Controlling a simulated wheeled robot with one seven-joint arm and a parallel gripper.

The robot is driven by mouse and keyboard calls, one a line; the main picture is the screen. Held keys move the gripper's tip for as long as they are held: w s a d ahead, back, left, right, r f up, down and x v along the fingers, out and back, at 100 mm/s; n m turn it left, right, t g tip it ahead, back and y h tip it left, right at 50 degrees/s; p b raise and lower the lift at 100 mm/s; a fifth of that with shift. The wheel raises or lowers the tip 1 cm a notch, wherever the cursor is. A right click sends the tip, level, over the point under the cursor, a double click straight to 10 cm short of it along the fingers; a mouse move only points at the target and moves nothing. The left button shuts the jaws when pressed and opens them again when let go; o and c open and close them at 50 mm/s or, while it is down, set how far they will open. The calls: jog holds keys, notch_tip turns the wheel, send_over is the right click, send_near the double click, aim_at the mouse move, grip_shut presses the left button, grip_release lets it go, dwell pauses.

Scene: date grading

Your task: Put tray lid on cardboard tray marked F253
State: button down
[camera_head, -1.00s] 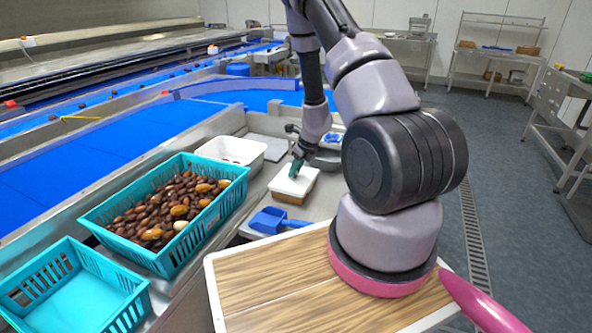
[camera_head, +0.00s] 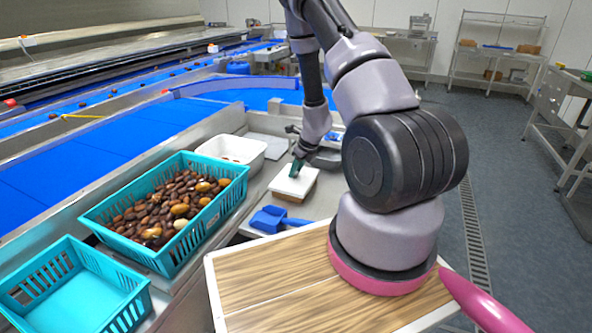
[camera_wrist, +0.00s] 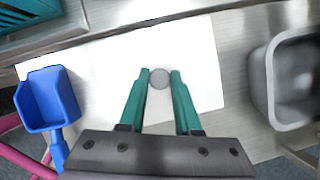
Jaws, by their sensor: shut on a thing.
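The white tray lid (camera_head: 307,174) lies flat over the brown cardboard tray (camera_head: 290,198) on the steel bench in the head view; whether it is fully seated I cannot tell. In the wrist view the lid (camera_wrist: 205,65) fills the middle and hides the tray. My gripper (camera_head: 295,168) is over the lid. In the wrist view its green fingers (camera_wrist: 159,76) are shut on the lid's round grey knob (camera_wrist: 159,79). No F253 marking can be read.
A blue scoop (camera_head: 270,218) lies just in front of the tray. A grey metal pan (camera_wrist: 290,80) stands on the lid's other side. A white tub (camera_head: 232,148) and a turquoise crate of dates (camera_head: 215,218) stand to the left; an empty turquoise crate (camera_head: 75,290) is nearer.

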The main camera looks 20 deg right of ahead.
jog(key=shift+f, duration=0.25)
jog(key=c, duration=0.5)
grip_release()
jog(key=o, duration=0.4)
jog(key=shift+r, duration=0.1)
jog(key=shift+r, duration=3.45)
